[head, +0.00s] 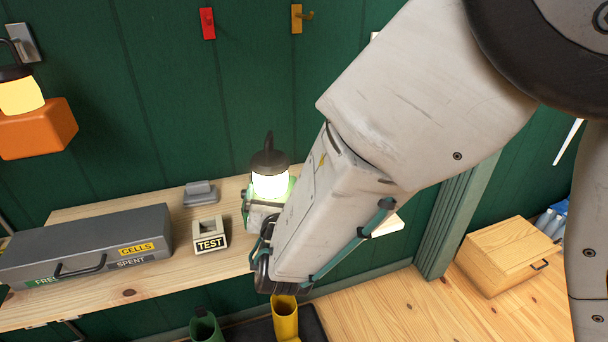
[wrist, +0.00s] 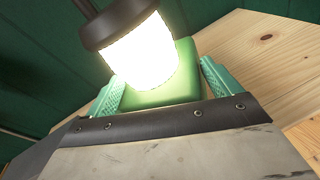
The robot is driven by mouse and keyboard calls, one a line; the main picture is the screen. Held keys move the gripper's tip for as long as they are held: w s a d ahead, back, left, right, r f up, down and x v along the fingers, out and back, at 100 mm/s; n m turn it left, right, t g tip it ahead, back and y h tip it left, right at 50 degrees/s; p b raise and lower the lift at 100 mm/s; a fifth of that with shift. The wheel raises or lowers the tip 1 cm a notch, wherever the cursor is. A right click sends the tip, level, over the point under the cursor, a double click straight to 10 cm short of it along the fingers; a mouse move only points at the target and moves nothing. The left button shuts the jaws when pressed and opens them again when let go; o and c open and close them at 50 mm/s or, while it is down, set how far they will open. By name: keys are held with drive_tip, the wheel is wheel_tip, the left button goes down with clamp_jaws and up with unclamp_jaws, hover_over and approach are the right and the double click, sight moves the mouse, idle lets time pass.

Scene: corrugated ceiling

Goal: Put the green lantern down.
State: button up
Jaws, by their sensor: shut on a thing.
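The green lantern (head: 270,183) has a dark cap with a handle and a glowing white globe. My gripper (head: 262,207) is shut on its green base, over or at the right end of the wooden bench (head: 170,290). In the wrist view the green base (wrist: 170,92) sits between the two teal fingers of my gripper (wrist: 160,90), and the lit globe leans to the left. The lantern's underside is hidden, so I cannot tell whether it touches the bench.
On the bench are a TEST block (head: 210,234), a small grey item (head: 200,193) and a grey cells box (head: 90,245). Another lit lantern (head: 20,92) is by an orange block (head: 38,130). Boots (head: 285,318) stand below. Bare bench lies in front of the TEST block.

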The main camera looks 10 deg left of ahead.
drive_tip(key=f, duration=0.1)
drive_tip(key=w+f, duration=0.1)
drive_tip(key=shift+a+f, duration=0.1)
drive_tip(key=shift+f, duration=0.65)
drive_tip(key=o, duration=1.8)
drive_tip(key=shift+f, duration=0.1)
